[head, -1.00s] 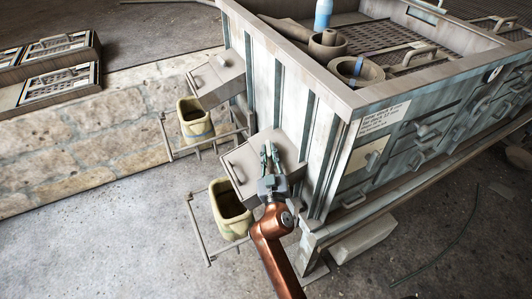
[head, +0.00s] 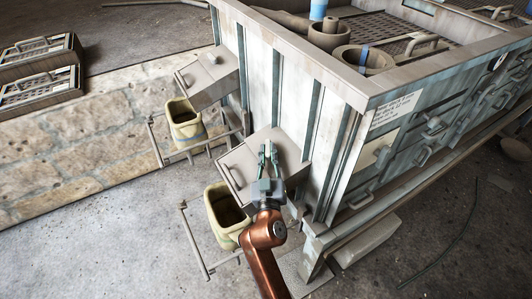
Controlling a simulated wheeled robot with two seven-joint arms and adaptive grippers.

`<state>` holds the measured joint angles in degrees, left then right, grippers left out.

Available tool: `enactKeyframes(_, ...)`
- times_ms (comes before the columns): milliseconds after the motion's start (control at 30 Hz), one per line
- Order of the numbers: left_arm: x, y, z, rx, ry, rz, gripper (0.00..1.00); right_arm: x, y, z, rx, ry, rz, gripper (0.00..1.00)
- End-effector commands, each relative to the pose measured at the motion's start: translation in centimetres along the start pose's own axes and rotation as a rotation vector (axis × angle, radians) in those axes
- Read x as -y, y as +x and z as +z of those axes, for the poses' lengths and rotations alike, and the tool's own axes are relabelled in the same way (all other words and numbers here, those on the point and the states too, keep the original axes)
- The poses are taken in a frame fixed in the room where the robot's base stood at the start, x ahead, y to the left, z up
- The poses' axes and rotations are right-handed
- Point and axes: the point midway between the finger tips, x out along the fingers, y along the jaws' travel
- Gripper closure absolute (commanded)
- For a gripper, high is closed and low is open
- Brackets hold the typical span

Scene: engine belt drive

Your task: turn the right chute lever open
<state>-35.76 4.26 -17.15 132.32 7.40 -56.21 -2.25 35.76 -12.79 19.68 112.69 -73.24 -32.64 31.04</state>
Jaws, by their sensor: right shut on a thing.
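The right chute (head: 243,163) is a grey box fixed low on the side of the big ribbed container. A thin bar handle (head: 233,177) shows on its front face. My right gripper (head: 268,147) is over the top of this chute, its fingers pointing up the picture toward the container wall. It is shut on the chute's lever, which the fingers mostly hide, so I cannot tell the lever's angle. A yellowish bin (head: 228,217) stands open below the right chute. My left gripper is out of view.
A second grey chute (head: 205,80) with a small knob on top and another yellowish bin (head: 186,121) are further left. Metal rails (head: 194,243) stand beside the bins. The large container (head: 290,75) blocks the right side.

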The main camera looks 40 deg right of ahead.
Motion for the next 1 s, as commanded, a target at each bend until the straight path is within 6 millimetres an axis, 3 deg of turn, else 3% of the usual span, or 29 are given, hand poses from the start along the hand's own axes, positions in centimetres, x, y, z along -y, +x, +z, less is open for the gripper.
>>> enactKeyframes(433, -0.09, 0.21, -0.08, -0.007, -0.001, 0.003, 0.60, -0.05, 0.00, 0.08, 0.003, 0.000, 0.004, 1.00)
enactKeyframes(467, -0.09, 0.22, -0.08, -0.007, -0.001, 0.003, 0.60, -0.05, 0.00, 0.08, 0.003, 0.000, 0.004, 0.84)
enactKeyframes(700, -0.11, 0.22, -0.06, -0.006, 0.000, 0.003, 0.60, -0.02, 0.00, 0.04, 0.001, 0.000, 0.003, 0.68)
enactKeyframes(1000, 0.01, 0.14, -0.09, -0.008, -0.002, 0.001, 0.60, -0.05, 0.04, -0.23, 0.000, 0.001, 0.003, 0.68)
